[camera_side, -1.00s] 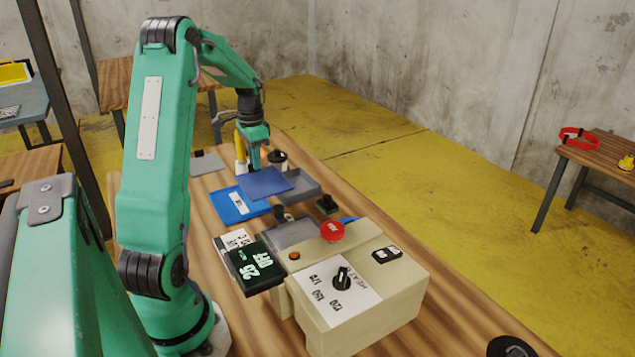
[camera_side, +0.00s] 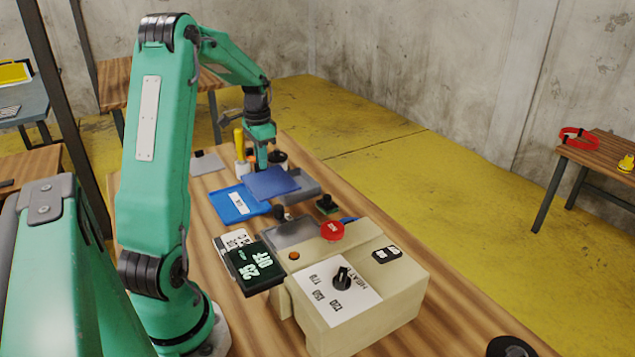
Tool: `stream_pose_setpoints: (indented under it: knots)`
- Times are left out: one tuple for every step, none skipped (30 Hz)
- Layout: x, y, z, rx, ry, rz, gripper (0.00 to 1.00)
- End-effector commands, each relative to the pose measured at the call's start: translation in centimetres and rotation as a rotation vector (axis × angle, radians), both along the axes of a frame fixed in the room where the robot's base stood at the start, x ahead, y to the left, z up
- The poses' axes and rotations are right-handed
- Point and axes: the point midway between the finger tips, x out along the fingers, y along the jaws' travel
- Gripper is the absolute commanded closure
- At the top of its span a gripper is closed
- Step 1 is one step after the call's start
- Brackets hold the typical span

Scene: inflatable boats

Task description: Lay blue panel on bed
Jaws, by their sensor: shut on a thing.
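The blue panel (camera_side: 271,184) is a flat dark blue sheet in the middle of the side view. My gripper (camera_side: 262,166) is above its far edge and shut on it, holding it roughly flat. The panel overlaps the view of a bright blue tray (camera_side: 232,215) with a white label and of a grey tray (camera_side: 308,188). The bed appears to be the grey metal plate (camera_side: 292,233) at the back of the beige machine (camera_side: 350,300). The panel is apart from this plate, on its far side. The jaw tips are small and partly hidden.
Small black-handled items (camera_side: 327,204) stand near the plate. A yellow-topped bottle (camera_side: 240,150) and a dark round container (camera_side: 279,160) stand behind the panel.

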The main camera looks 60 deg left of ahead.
Motion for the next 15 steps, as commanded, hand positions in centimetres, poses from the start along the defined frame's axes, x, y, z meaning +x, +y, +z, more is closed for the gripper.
stream_pose_setpoints:
  knots:
    - [0.2,-0.6,0.0,0.001,-0.001,-0.003,1.00]
    - [0.3,-1.1,0.0,0.000,0.000,-0.003,1.00]
    - [0.4,-1.7,0.0,0.000,0.000,-0.005,1.00]
    - [0.5,-2.3,0.0,-0.001,0.001,-0.005,1.00]
    - [0.6,-3.0,0.0,-0.001,0.001,-0.005,1.00]
    - [0.8,-3.9,-0.1,-0.001,0.001,-0.006,1.00]
    - [0.9,-4.6,-0.1,-0.001,0.001,-0.006,1.00]
    - [1.0,-5.4,-0.1,0.000,0.000,-0.007,1.00]
    - [1.1,-6.4,-0.2,-0.001,0.001,-0.007,1.00]
    - [1.1,-7.3,-0.2,-0.001,0.002,-0.007,1.00]
    - [1.2,-8.0,-0.3,-0.001,0.001,-0.007,1.00]
    - [1.2,-9.1,-0.4,-0.001,0.001,-0.007,1.00]
    - [1.1,-9.8,-0.4,-0.001,0.001,-0.007,1.00]
    - [1.1,-10.5,-0.5,-0.001,0.001,-0.007,1.00]
    - [1.0,-11.3,-0.6,-0.002,0.002,-0.006,1.00]
